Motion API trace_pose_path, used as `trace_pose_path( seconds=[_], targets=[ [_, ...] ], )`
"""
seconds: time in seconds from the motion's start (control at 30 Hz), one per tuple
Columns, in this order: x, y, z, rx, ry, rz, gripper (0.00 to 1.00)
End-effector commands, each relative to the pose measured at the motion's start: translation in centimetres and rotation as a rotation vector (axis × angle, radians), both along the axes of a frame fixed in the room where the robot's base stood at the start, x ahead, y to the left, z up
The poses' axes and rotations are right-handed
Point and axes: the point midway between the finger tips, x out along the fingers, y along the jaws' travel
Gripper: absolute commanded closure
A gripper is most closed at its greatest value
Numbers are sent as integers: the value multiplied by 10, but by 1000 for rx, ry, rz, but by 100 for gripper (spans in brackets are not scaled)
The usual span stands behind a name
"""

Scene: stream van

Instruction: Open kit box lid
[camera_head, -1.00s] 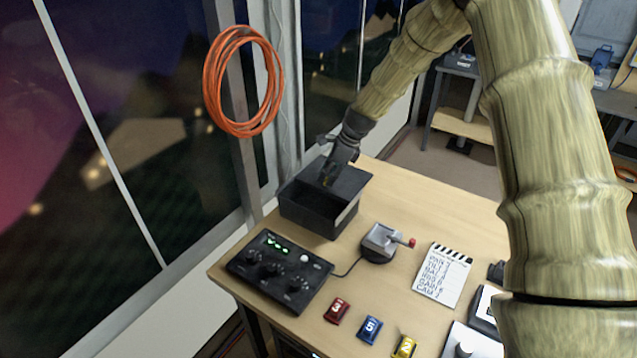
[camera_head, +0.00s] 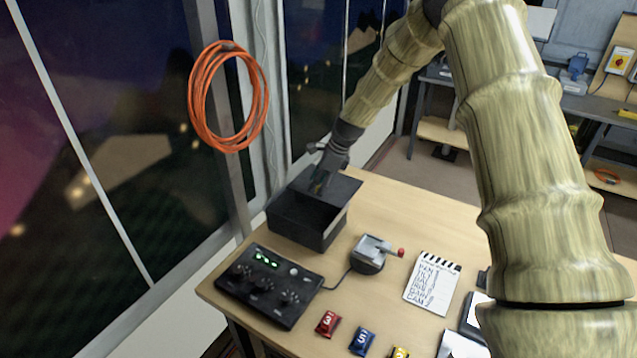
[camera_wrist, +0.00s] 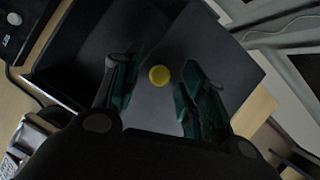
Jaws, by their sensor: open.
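The kit box (camera_head: 298,229), dark grey, stands at the back left corner of the wooden table. Its near part is uncovered and shows a dark interior. The flat dark lid (camera_head: 342,188) covers the far part; I cannot tell whether it is slid or tilted. My gripper (camera_head: 318,187) is over the lid. In the wrist view its dark green fingers (camera_wrist: 155,95) are apart on either side of the knob; contact is unclear.
A black control panel (camera_head: 268,287) and a small joystick unit (camera_head: 370,254) stand in front of the box. A clapper-style notepad (camera_head: 432,283) and several numbered blocks, one red (camera_head: 328,323), lie nearer. An orange cable coil (camera_head: 228,97) hangs by the window. The table's back right is clear.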

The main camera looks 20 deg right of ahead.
Motion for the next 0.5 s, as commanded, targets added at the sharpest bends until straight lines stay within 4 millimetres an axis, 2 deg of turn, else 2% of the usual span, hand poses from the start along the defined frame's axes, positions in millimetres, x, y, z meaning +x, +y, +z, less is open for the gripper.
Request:
trace_pose_path(
  seconds=[0.17,0.5],
  targets=[
    [-2,-4,13,0,-2,0,58],
    [-12,-23,67,-2,-3,1,58]
  ],
)
